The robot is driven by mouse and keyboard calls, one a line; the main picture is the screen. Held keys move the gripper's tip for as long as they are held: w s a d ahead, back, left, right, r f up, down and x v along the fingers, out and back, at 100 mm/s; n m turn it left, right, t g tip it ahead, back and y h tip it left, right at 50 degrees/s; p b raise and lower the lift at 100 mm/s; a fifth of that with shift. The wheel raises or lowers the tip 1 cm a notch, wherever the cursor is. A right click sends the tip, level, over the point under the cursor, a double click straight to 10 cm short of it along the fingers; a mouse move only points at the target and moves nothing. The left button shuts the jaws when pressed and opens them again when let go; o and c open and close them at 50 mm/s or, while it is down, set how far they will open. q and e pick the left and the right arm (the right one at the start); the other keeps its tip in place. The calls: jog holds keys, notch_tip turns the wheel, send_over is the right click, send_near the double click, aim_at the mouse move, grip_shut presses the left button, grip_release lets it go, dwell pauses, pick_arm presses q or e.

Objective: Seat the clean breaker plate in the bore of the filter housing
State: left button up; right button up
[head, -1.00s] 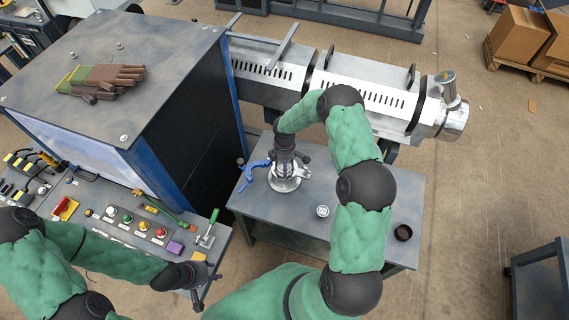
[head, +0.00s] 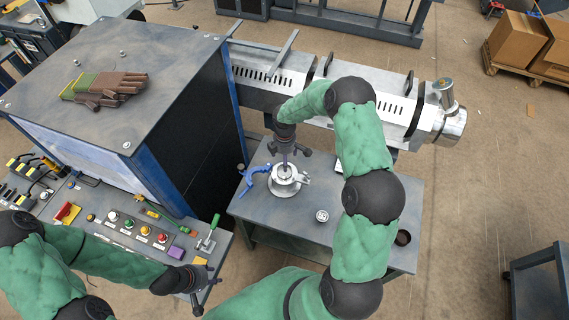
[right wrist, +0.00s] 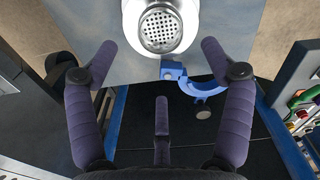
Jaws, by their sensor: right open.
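The filter housing (head: 285,186) is a round silver part standing on the table below my right gripper. In the right wrist view, the breaker plate (right wrist: 160,29) is a bright disc with many holes, lying inside the bore of the housing (right wrist: 190,10). I cannot tell whether it sits fully flush. My right gripper (head: 291,158) is above the housing; in the right wrist view its purple fingers (right wrist: 162,78) are spread wide and empty, apart from the plate. My left gripper (head: 207,292) is by the control panel, its fingers apart with nothing between them.
A blue clamp-like part (head: 254,180) lies left of the housing. A small white-and-grey item (head: 322,216) and a dark ring (head: 403,238) are on the table (head: 290,232). The extruder barrel (head: 390,110) runs behind it. The control panel (head: 125,240) is at left.

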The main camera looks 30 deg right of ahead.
jog(key=s+a+f+m+y, duration=0.25)
jog(key=s+a, duration=0.25)
jog(key=a, duration=0.3)
jog(key=s+a+f+m+y, duration=0.1)
jog(key=s+a+f+m, duration=0.1)
jog(key=s+a+m, duration=0.4)
jog(key=s+a+f+m, duration=0.2)
jog(key=s+a+m, duration=0.4)
jog(key=s, duration=0.7)
jog(key=a, duration=0.2)
jog(key=shift+s+a, duration=0.35)
jog(key=shift+a, duration=0.05)
jog(key=shift+f+m+y, duration=0.1)
jog(key=shift+m+y, duration=0.15)
